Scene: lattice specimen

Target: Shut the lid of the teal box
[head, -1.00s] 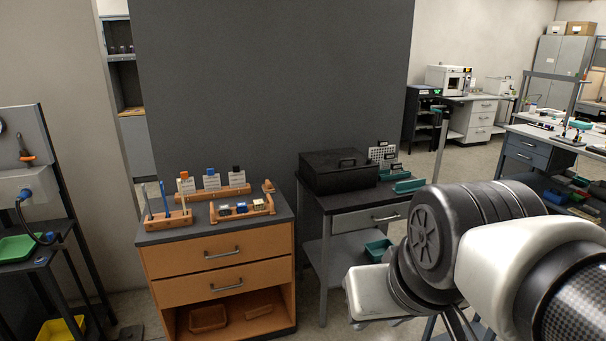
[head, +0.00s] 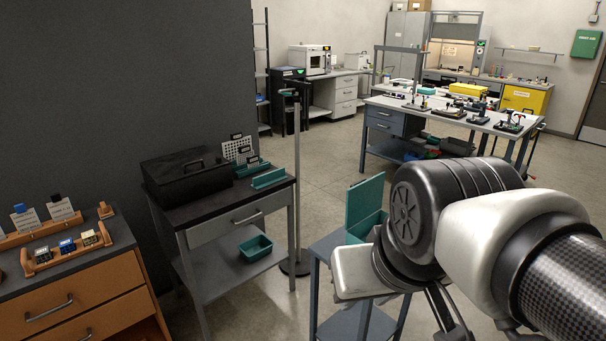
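The teal box (head: 372,224) stands on a small blue-grey stand in the lower middle of the head view. Its lid (head: 364,200) is raised, standing upright at the left side of the box. My arm hides the right and front part of the box. My gripper (head: 362,274) shows only in part, its pale body in front of the stand, below the box in the picture. The fingers are not clearly visible, so I cannot tell whether they are open.
The small stand (head: 322,250) holds the box. A grey side table (head: 282,181) to the left carries a black case (head: 188,178) and teal racks, with a teal bin (head: 255,248) below. A thin post (head: 297,190) stands behind. Open floor (head: 335,150) lies beyond.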

